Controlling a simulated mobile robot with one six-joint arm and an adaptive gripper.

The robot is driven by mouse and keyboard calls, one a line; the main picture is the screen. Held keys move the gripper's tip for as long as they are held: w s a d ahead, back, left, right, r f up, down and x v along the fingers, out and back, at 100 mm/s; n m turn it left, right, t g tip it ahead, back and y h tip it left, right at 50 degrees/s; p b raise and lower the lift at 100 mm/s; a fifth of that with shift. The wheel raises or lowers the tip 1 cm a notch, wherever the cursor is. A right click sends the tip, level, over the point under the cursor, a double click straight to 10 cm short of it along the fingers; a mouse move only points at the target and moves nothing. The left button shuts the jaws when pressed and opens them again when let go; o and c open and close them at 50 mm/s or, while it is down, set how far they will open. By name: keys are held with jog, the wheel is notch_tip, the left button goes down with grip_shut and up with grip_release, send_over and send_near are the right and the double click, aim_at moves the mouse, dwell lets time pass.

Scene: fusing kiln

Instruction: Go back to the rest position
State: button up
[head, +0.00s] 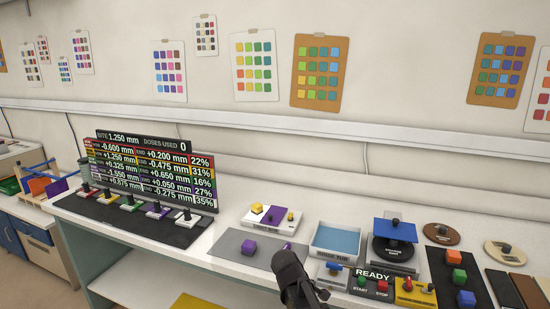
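My gripper (303,294) is at the bottom middle of the head view, a dark shape in front of the white bench. It is seen from behind and above, and its fingertips are too small and dark to show whether they are open or shut. A small purple patch (288,245) shows just behind it; I cannot tell what it belongs to.
A display board (150,165) stands on the left, with several knobbed blocks before it. A blue-lined tray (336,240), a black round device with a blue plate (395,232), and a READY panel (372,274) are right of my gripper. Coloured cubes (459,277) sit on a dark strip.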

jog(key=s+d+f+m+g+y, duration=0.1)
jog(key=s+d+m+y, duration=0.3)
jog(key=s+m, duration=0.5)
jog(key=shift+d+f+m+g+y, duration=0.15)
jog(key=shift+d+m+g+y, duration=0.35)
jog(key=shift+d, duration=0.9)
